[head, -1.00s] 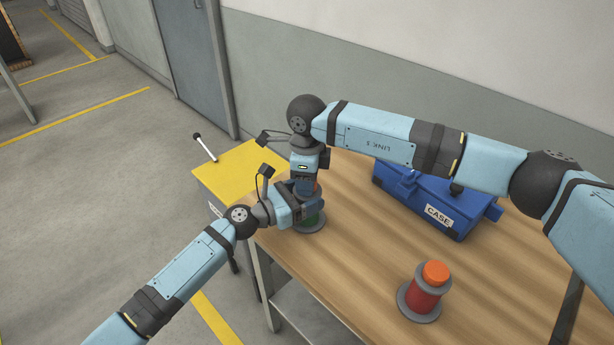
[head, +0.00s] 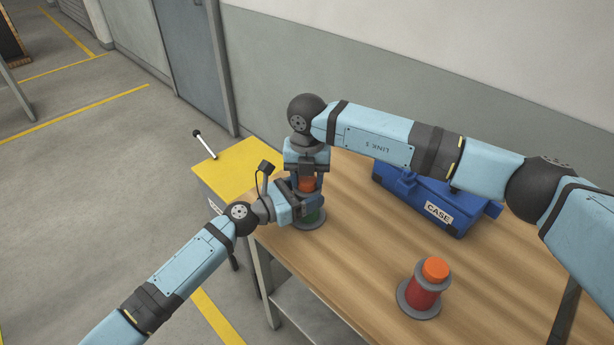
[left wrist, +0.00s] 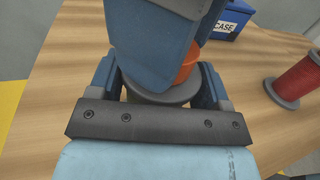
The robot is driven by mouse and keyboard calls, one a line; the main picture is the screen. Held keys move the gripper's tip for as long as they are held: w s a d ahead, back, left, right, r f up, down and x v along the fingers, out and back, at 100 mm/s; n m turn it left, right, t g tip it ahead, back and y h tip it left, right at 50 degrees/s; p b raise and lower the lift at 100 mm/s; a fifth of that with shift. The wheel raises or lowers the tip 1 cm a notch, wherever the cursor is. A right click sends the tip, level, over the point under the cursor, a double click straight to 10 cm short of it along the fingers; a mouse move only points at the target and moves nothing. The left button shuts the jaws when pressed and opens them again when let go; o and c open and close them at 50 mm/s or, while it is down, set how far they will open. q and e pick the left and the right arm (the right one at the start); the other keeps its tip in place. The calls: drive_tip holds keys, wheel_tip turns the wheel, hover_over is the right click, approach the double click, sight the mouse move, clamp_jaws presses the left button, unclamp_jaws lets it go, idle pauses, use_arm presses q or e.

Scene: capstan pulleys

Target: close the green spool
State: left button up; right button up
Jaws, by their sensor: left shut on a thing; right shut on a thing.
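The green spool (head: 313,218) stands upright at the table's left end, mostly hidden by my grippers. Its grey upper flange shows in the left wrist view (left wrist: 172,95). My left gripper (head: 308,205) is shut on the spool's body from the left side. An orange cap (head: 307,184) sits at the top of the green spool. My right gripper (head: 308,180) comes down from above and is shut on the orange cap, which also shows in the left wrist view (left wrist: 188,62). Whether the cap is fully seated is hidden.
A red spool (head: 423,292) with an orange cap stands upright at the table's front. A blue case (head: 430,204) lies at the back, behind my right arm. A yellow-topped stand (head: 235,168) adjoins the table's left end. The wooden table (head: 360,260) is clear between the spools.

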drive_tip(key=m, duration=0.6)
drive_tip(key=shift+m, duration=0.4)
drive_tip(key=m, duration=0.7)
drive_tip(key=o, duration=0.9)
drive_tip(key=shift+r, duration=2.25)
drive_tip(key=shift+c, duration=0.5)
